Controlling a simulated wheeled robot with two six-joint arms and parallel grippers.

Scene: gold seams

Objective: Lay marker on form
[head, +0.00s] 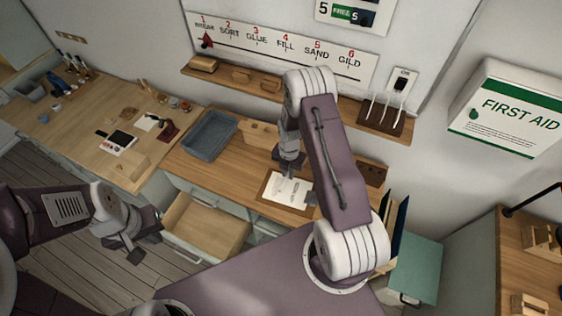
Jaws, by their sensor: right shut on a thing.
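The form (280,195) is a white sheet with grey print, lying on a brown board on the wooden counter. My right gripper (288,172) is above the form's far edge, pointing down. It is shut on a small, thin, dark thing, which looks like the marker; the jaws hide most of it, and I cannot tell whether it touches the paper. My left gripper (139,251) is empty and looks open, low on the left in front of the drawers, well away from the form.
A grey-blue tray (209,136) stands left of the form. An open drawer (205,226) juts out below the counter. A wall shelf (245,87) hangs behind, with a dark rack (384,118) at its right end. Upright folders (396,235) stand to the right.

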